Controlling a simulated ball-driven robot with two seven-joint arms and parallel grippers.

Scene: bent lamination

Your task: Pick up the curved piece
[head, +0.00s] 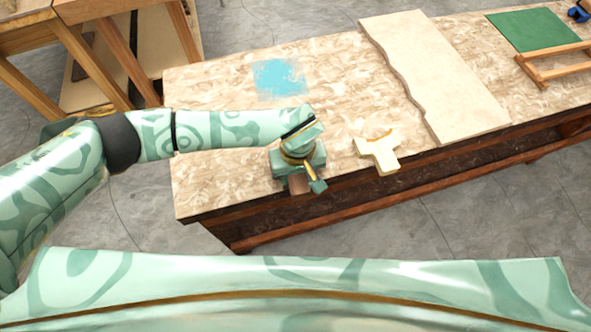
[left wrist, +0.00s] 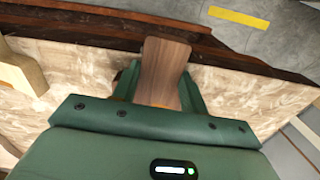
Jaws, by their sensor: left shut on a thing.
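The curved piece (left wrist: 163,65) is a dark brown wooden strip, seen end-on in the left wrist view between my left fingers. My left gripper (left wrist: 160,92) is shut on it. In the head view, the left gripper (head: 300,182) points down at the front edge of the workbench, and a small part of the brown piece (head: 298,184) shows below it. Most of the piece is hidden by the gripper there, and I cannot tell whether it still touches the bench. My right gripper is not in view.
The workbench (head: 220,120) has a mottled top and a dark front edge. A pale wooden form with a curved top (head: 381,152) stands right of the gripper. Further right are a wavy-edged board (head: 435,75), a green mat (head: 533,30) and a wooden rack (head: 550,68). A blue patch (head: 279,78) lies behind.

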